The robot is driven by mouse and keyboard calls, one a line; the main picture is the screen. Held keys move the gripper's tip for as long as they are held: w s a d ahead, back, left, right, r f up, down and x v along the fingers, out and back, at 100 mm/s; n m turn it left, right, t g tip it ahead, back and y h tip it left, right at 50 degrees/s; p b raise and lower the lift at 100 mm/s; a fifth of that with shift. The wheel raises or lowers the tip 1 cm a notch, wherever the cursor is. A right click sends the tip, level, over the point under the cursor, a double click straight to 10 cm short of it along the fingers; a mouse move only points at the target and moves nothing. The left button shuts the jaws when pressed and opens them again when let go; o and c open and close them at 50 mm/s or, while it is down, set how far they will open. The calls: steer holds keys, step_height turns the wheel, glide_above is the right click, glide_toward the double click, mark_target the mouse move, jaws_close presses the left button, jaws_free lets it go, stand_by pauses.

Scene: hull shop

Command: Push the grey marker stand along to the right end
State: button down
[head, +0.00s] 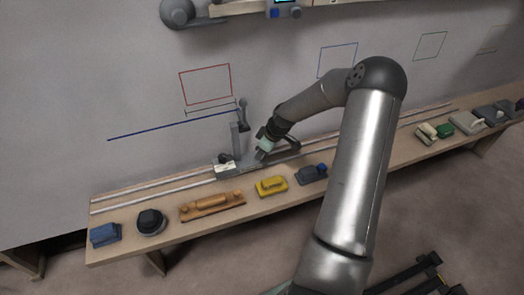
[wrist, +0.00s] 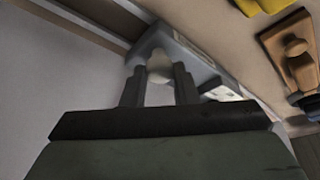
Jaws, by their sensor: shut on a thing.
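The grey marker stand (head: 237,140) is upright on the two rails of the long bench, left of the bench's middle in the head view. It has a low base with a pale plate at its left and a post with a dark head close to the wall. My gripper (head: 262,154) is low over the right part of the base. In the wrist view my gripper (wrist: 157,85) has its two fingers on either side of a pale knob (wrist: 158,66) on the stand's grey base (wrist: 180,50). The knob's lower part is hidden by the fingers.
The rails (head: 150,195) run along the bench (head: 105,244). Along its front edge lie a blue block (head: 105,235), a black round tool (head: 151,221), a wooden plane (head: 212,205) and a yellow tool (head: 271,186). The wall has a blue line (head: 165,128) and coloured outlines. My arm hides part of the rails.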

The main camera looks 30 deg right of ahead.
stand_by(0.3)
steer(key=c, duration=1.1)
jaws_free()
steer(key=shift+c, duration=0.2)
steer(key=p+v, duration=0.1)
steer(key=v, duration=1.6)
steer(key=shift+r, duration=0.15)
steer(key=shift+d, duration=0.1)
